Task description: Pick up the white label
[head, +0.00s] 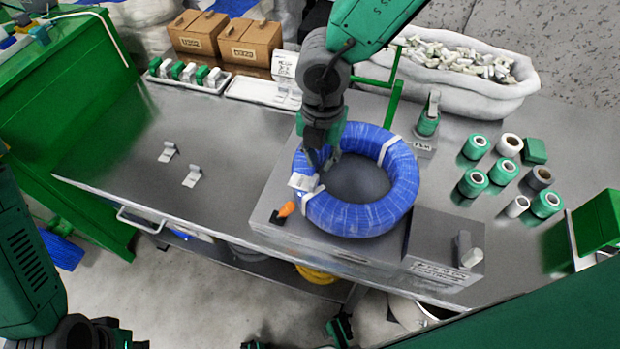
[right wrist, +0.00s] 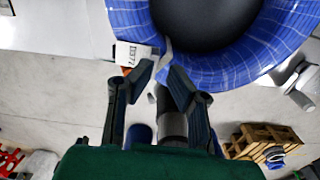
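A white label (head: 303,183) with dark print sits on the left side of the blue cable coil (head: 385,212), by a white tie. It also shows in the right wrist view (right wrist: 128,54), just beyond the left fingertip. My right gripper (head: 322,162) points down over the coil's left part, close to the label. In the right wrist view its two fingers (right wrist: 163,78) are apart, with nothing held between them. Whether a finger touches the label I cannot tell. Dark parts of my left arm (head: 105,332) show at the bottom left edge; its fingers are not clear.
The coil lies on a grey block on the metal table (head: 130,185). Two small white tags (head: 192,176) lie on the table's left. An orange-handled tool (head: 286,211) lies beside the coil. Several tape rolls (head: 473,183) stand right, and a bag of parts (head: 450,85) lies behind.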

